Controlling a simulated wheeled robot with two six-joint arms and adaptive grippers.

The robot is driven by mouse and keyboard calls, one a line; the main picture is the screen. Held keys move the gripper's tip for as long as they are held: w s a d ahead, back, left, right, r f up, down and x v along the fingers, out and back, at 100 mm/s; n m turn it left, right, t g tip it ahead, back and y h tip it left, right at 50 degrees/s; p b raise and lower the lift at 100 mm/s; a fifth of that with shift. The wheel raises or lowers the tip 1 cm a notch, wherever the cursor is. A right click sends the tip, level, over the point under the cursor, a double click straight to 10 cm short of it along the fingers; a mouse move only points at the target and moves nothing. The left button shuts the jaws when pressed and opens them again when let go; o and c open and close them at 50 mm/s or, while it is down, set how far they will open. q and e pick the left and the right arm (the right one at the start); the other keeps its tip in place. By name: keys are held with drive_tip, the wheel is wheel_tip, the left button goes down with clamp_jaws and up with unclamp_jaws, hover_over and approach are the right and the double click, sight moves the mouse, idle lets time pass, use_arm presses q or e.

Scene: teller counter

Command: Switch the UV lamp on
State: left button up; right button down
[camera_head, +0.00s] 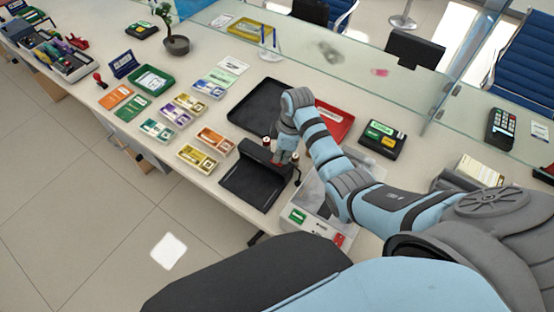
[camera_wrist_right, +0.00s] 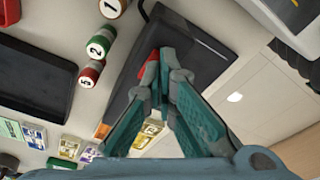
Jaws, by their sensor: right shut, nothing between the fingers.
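The UV lamp (camera_head: 252,187) is a dark unit with a flat base and a raised bar, standing near the counter's front edge. In the right wrist view its dark body (camera_wrist_right: 205,48) fills the upper middle. A red part, which looks like its switch (camera_wrist_right: 147,72), shows right beside my fingertips. My right gripper (camera_head: 281,160) is over the right end of the lamp's bar. In the wrist view its fingers (camera_wrist_right: 166,60) meet at the tips, shut and empty, close to the red part; I cannot tell if they touch it. No light shows from the lamp. My left gripper is not in view.
Upright coin rolls (camera_wrist_right: 97,46) stand close beside the lamp. A black tray (camera_head: 262,106) and a red tray (camera_head: 334,122) lie behind it. Banknote bundles (camera_head: 215,138) lie to the left. A clear bin (camera_head: 312,200) stands right, a glass screen (camera_head: 350,75) behind.

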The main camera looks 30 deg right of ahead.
drive_tip(key=shift+f, duration=0.5)
drive_tip(key=shift+r, duration=0.1)
wheel_tip(320, 180, up, 3)
drive_tip(key=p, duration=0.3)
drive_tip(key=shift+r+b, duration=0.25)
drive_tip(key=shift+b, duration=0.05)
drive_tip(key=shift+r, duration=1.7)
